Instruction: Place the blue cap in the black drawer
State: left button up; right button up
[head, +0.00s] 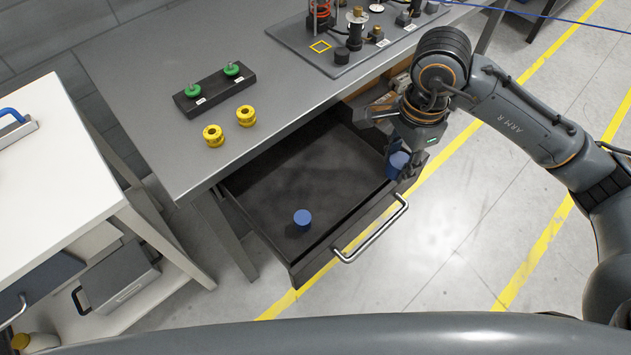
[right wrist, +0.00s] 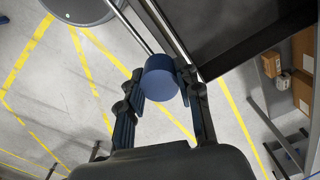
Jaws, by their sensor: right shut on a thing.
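A blue cap (head: 398,163) is held between the fingers of my right gripper (head: 402,150), at the right front corner of the black drawer in the head view. The held cap also shows in the right wrist view (right wrist: 162,79), with a finger on each side, overlapping the drawer's edge. I cannot tell its exact height above the rim. The black drawer (head: 290,170) is pulled open under the workbench. A second blue cap (head: 302,218) sits on the drawer floor near its front left. My left gripper is not in view.
The workbench (head: 170,140) carries a black block with green-topped parts (head: 215,88), two yellow rings (head: 229,125) and a grey fixture plate (head: 345,70). The drawer's metal handle (head: 370,232) sticks out in front. A white shelf unit (head: 55,175) stands at left. The drawer's middle is clear.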

jog(key=w+a+f+m+b, duration=0.1)
jog(key=w+f+m+b, duration=0.25)
jog(key=m, duration=0.95)
jog(key=m+b, duration=0.3)
jog(key=m, duration=1.6)
send_over(362, 186)
notch_tip(362, 186, down, 6)
notch_tip(362, 186, down, 10)
jog(key=shift+r, duration=0.2)
jog(key=shift+f, duration=0.1)
jog(key=shift+o, duration=2.2)
